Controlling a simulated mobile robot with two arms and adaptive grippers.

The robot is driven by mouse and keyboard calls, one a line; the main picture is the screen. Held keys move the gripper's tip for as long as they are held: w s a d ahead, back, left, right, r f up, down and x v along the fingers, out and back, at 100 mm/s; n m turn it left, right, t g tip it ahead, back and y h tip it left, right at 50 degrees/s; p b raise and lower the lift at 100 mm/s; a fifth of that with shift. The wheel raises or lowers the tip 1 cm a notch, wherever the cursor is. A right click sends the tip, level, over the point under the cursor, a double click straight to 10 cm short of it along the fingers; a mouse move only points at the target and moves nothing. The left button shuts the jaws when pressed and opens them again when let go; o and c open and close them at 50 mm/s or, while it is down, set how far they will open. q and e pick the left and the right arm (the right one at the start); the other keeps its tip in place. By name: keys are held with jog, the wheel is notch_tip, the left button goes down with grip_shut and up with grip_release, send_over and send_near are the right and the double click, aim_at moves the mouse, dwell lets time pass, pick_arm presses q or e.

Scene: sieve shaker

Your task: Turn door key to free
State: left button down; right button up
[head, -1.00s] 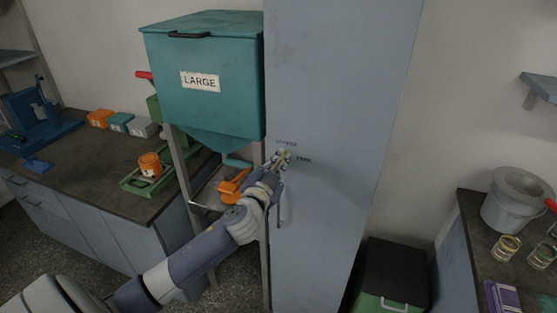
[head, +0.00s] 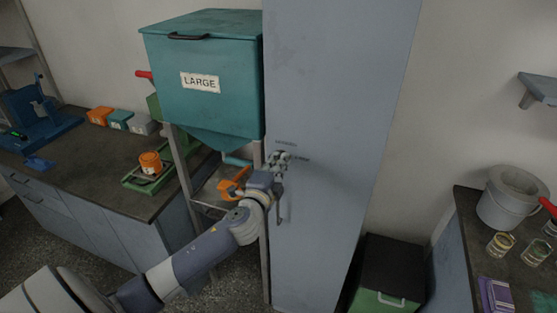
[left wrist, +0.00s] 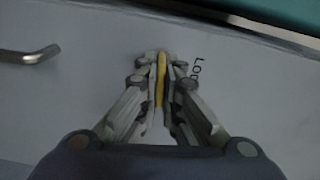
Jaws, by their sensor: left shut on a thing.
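The tall grey-blue cabinet door (head: 335,120) stands in the middle of the head view. My left gripper (head: 279,157) is at the door's left side, just below a small dark label (head: 286,144). In the left wrist view my left gripper (left wrist: 161,75) is shut on a yellow key (left wrist: 160,80), seen edge-on between the fingers. The keyhole is hidden behind the fingers. A label starting with "Lo" (left wrist: 197,70) shows right of the key there, its rest hidden. A second small label (head: 301,159) is right of the gripper in the head view. My right gripper is out of view.
A metal door handle (left wrist: 30,55) is left of my gripper in the wrist view. A teal bin marked LARGE (head: 200,85) stands close to the cabinet's left. A black-topped green box (head: 390,270) is on the floor at right.

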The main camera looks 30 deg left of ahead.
pick_arm(q)
jog(key=shift+m, duration=0.6)
jog(key=c, duration=1.8)
grip_release()
jog(key=shift+d, duration=0.1)
jog(key=shift+s, duration=0.1)
jog(key=v, duration=1.1)
jog(key=shift+s, duration=0.4)
jog(key=shift+f, duration=0.2)
